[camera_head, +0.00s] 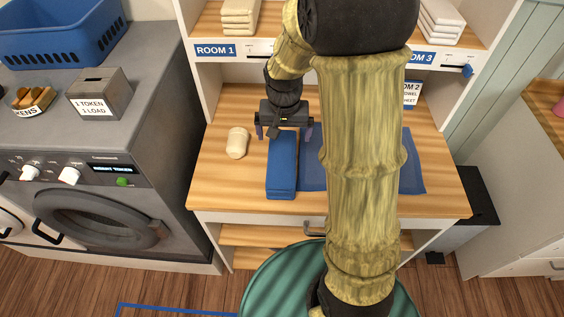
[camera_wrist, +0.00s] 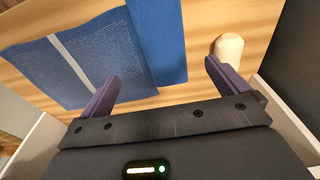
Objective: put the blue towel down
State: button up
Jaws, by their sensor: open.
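The folded blue towel (camera_head: 282,165) lies flat on the wooden counter, along the left edge of a thin blue mat (camera_head: 312,172). In the wrist view the towel (camera_wrist: 162,42) runs up from between my fingers, and the mat (camera_wrist: 36,72) with its pale stripe lies to its left. My gripper (camera_head: 285,132) is at the towel's far end, jaws open and empty. In the wrist view the two purple fingers (camera_wrist: 161,76) stand apart on either side of the towel, with visible gaps. My arm hides part of the mat in the head view.
A cream bottle-like object (camera_head: 237,143) stands left of the towel; it also shows near my right finger in the wrist view (camera_wrist: 228,48). Cubby walls and a ROOM 1 shelf (camera_head: 215,50) rise behind. The counter's (camera_head: 235,192) front left is clear.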

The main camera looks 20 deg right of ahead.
aim_at(282, 157)
jog(key=f, duration=0.6)
jog(key=w+f+p, duration=0.1)
jog(key=f, duration=0.3)
jog(key=shift+d, duration=0.2)
jog(key=shift+f, duration=0.1)
jog(key=shift+w+a+f+p, duration=0.1)
jog(key=shift+w+f+p, duration=0.1)
jog(key=shift+f, duration=0.65)
jog(key=shift+w+a+f+p, duration=0.1)
jog(key=shift+f+p, duration=0.15)
jog(key=shift+f, duration=0.55)
jog(key=shift+w+f+p, duration=0.15)
jog(key=shift+f+p, duration=0.05)
jog(key=shift+f, duration=0.65)
jog(key=c, duration=1.3)
jog(key=shift+o, duration=0.2)
jog(key=shift+r+b, duration=0.65)
jog(key=shift+r, duration=4.4)
